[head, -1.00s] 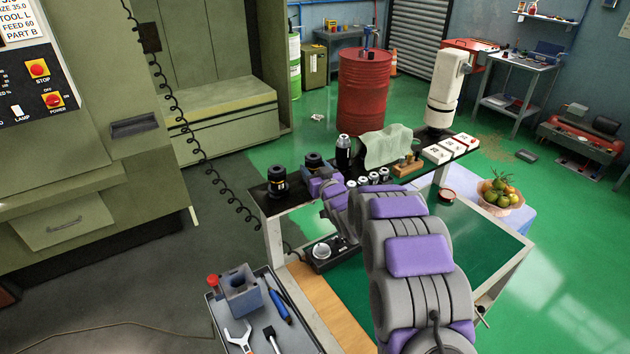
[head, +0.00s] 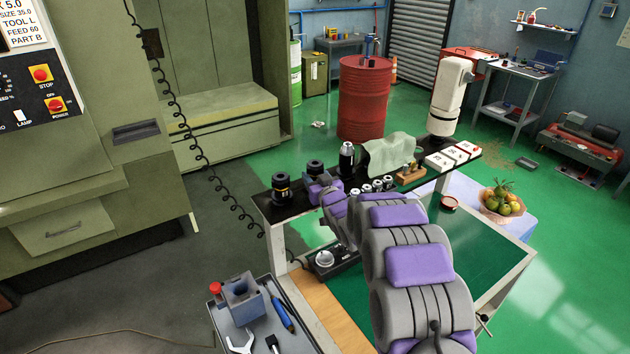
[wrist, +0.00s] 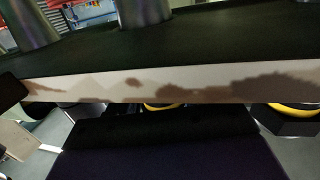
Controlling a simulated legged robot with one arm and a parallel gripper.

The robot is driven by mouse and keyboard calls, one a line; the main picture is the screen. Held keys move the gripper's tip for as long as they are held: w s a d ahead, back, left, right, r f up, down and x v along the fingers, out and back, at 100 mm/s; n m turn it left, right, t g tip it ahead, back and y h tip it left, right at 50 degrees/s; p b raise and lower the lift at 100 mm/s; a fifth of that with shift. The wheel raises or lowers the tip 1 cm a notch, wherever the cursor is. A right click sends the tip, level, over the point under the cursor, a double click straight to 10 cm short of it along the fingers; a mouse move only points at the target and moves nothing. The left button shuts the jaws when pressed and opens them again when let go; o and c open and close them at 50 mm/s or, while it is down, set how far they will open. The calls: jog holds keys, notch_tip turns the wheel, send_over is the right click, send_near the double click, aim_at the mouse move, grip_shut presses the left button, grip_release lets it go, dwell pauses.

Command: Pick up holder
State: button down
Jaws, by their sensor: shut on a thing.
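A black holder (head: 315,167) stands near the front edge of the dark cart shelf (head: 350,185), and only its top shows above my gripper. My gripper (head: 319,183) is at this holder and shut on it; the fingertips are mostly hidden behind my wrist in the head view. A second black holder (head: 281,188) with a thin yellow band stands to the left, apart from my gripper. In the wrist view a pale, worn edge (wrist: 200,85) crosses the frame, with parts of yellow rings (wrist: 293,108) just below it.
A black-and-silver tool (head: 346,160), several small collets (head: 375,185), a green cloth (head: 388,155) and white boxes (head: 447,158) share the shelf. A coiled cable (head: 200,150) hangs to the left.

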notch_tip(320, 180, up, 18)
jog(key=p, duration=0.2)
jog(key=shift+r, duration=0.1)
dwell(1.5)
